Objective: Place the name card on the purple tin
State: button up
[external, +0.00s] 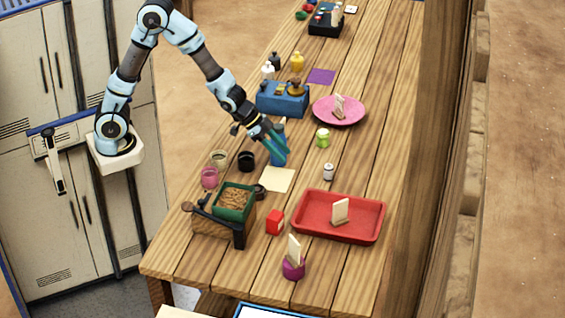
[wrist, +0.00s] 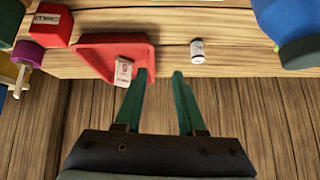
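The purple tin (external: 293,270) stands near the front end of the table, with a pale upright card (external: 294,248) at its top. In the wrist view the purple tin (wrist: 29,51) is at the left edge, with the pale card (wrist: 20,78) beside it in the picture. Another name card (external: 340,211) stands in the red tray; it also shows in the wrist view (wrist: 123,70). A third card (external: 338,106) stands on the pink plate. My gripper (external: 282,158) is over the middle of the table, beside a blue container. Its teal fingers (wrist: 158,84) are apart, with nothing between them.
A red box (external: 275,222), a small white jar (external: 328,172) and a green jar (external: 322,138) stand nearby.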

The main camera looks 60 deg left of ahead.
jog(key=s+a+f+n+g+y, duration=0.1)
jog(key=s+a+n+y, duration=0.1)
jog(key=a, duration=0.6)
jog(key=s+a+n+y, duration=0.1)
jog(key=a+n+y, duration=0.1)
jog(key=a, duration=0.7)
jog(key=s+a+n+g+y, duration=0.1)
jog(key=s+a+n+g, duration=0.2)
jog(key=s+a, duration=0.8)
jog(key=shift+s+a+f+n+y, duration=0.2)
jog(key=shift+a+f+n+y, duration=0.2)
jog(key=shift+n, duration=0.6)
